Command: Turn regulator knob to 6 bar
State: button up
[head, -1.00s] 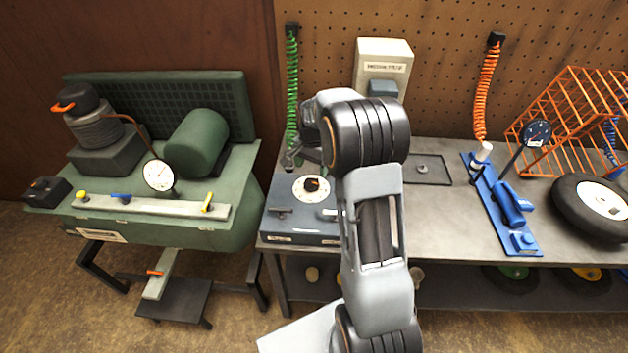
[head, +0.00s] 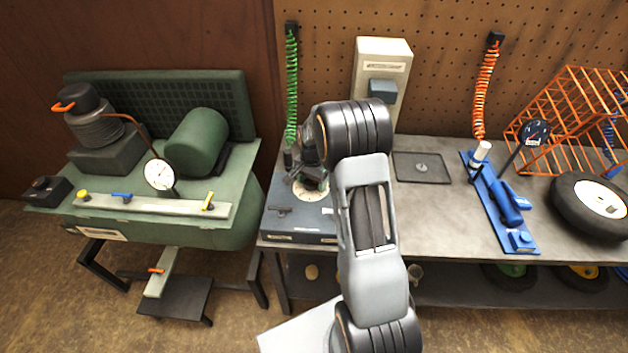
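A blue-grey box (head: 290,225) stands at the left end of the workbench. On its top is a round cream dial plate (head: 306,195), which carried a dark knob at its centre a second ago. My gripper (head: 308,178) is now over the dial and hides most of it, including the knob. I cannot tell whether the fingers touch the knob, or whether they are open or shut. The dial's markings are too small to read. A white-faced gauge (head: 159,174) stands on the green compressor unit at the left; its reading is not legible.
Levers with yellow and blue handles sit on the pale manifold bar (head: 150,206). A green coiled hose (head: 291,90) hangs behind the dial. A dark tray (head: 422,168) and a blue tool (head: 502,200) lie to the right.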

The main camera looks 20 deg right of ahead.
jog(key=c, duration=0.7)
jog(key=shift+n+b, duration=0.3)
jog(key=shift+n, duration=0.2)
jog(key=shift+c, duration=0.3)
jog(key=o, duration=0.8)
jog(key=shift+d, duration=0.1)
jog(key=shift+c, duration=0.2)
jog(key=shift+o, duration=0.8)
